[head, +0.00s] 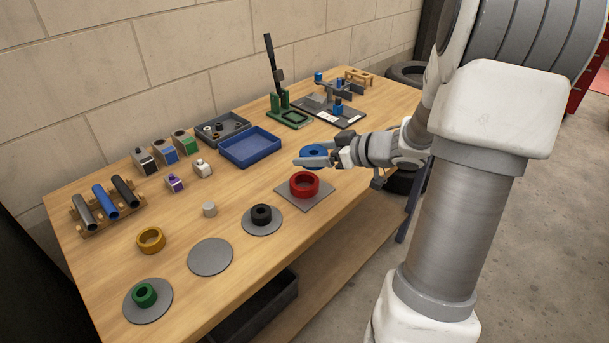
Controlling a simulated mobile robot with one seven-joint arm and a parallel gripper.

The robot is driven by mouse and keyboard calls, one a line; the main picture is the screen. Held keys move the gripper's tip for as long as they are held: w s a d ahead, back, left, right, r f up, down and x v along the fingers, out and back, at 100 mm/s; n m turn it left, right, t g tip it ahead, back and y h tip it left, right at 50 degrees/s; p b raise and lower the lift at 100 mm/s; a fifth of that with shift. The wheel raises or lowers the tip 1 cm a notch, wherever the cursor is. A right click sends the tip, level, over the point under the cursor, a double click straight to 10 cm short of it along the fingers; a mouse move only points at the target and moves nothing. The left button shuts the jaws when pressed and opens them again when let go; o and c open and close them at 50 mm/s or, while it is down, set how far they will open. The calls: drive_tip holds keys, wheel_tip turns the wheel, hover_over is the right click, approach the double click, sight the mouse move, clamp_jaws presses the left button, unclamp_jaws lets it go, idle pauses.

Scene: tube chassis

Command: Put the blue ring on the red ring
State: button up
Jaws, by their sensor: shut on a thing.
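The blue ring (313,150) is between the fingers of my gripper (318,157), which is shut on it. The fingers and wrist hide part of the ring. The red ring (304,186) lies flat on a grey square plate (289,197) near the table's front edge, and its top looks clear. The blue ring shows just above and slightly right of the red ring in the picture, apart from it. Its height over the table is hard to tell from this one view.
A blue tray (250,147) and a green press (290,115) stand behind. A black ring (261,213) on a round plate is left of the red ring. A yellow ring (150,240), a green ring (144,294) and an empty round plate (210,257) lie farther left.

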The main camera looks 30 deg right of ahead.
drive_tip(key=x, duration=0.2)
drive_tip(key=shift+w+a+f+b, duration=0.15)
drive_tip(key=shift+a+f+b, duration=0.15)
drive_tip(key=shift+a+f, duration=0.05)
drive_tip(key=shift+f+b, duration=0.85)
drive_tip(key=shift+f, duration=1)
drive_tip(key=shift+f, duration=0.55)
drive_tip(key=o, duration=1.5)
drive_tip(key=shift+c, duration=0.2)
